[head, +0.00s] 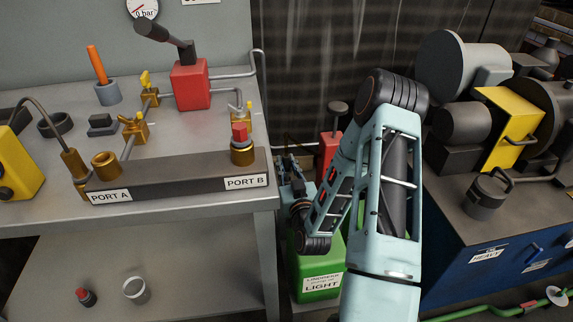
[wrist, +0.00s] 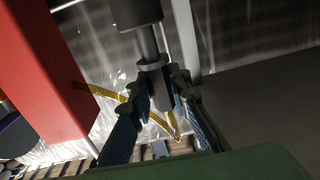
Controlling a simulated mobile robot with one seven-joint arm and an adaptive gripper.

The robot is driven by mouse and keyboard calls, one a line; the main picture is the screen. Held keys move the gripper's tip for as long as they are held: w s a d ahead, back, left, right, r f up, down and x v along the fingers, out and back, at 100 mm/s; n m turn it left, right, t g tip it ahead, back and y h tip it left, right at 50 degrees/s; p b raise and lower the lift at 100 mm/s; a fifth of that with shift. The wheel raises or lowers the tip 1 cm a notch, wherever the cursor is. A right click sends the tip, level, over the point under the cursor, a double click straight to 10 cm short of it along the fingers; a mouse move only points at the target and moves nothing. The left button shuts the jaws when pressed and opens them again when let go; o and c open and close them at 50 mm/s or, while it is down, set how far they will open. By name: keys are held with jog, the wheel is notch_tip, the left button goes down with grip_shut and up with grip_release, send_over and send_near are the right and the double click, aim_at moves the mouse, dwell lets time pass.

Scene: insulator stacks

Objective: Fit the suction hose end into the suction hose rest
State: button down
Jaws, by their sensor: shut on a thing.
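My gripper (wrist: 162,88) is shut on a grey, stepped cylindrical piece (wrist: 148,42) with a dark, wider end. I take it for the suction hose end; most of a hose is not visible. In the head view my gripper (head: 288,175) shows small and partly hidden between the bench edge and my arm, above a green canister. The held piece cannot be made out there. I cannot identify the suction hose rest for certain in either view.
A red box (head: 328,155) stands behind my arm. The green canister (head: 318,279) is labelled LIGHT. The grey bench (head: 200,222) with a port block (head: 170,178) is at left. A blue cabinet (head: 470,262) with machinery is at right. Dark corrugated wall lies behind.

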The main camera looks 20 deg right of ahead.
aim_at(287, 156)
jog(key=shift+r+p, duration=1.15)
jog(key=shift+r, duration=0.8)
jog(key=shift+b, duration=0.85)
dwell(0.5)
jog(key=shift+f, duration=0.1)
jog(key=shift+f+b, duration=0.3)
jog(key=shift+f, duration=0.05)
jog(key=shift+f+b, duration=0.5)
jog(key=shift+f, duration=0.25)
jog(key=shift+f, duration=1.3)
jog(key=c, duration=1.7)
grip_release()
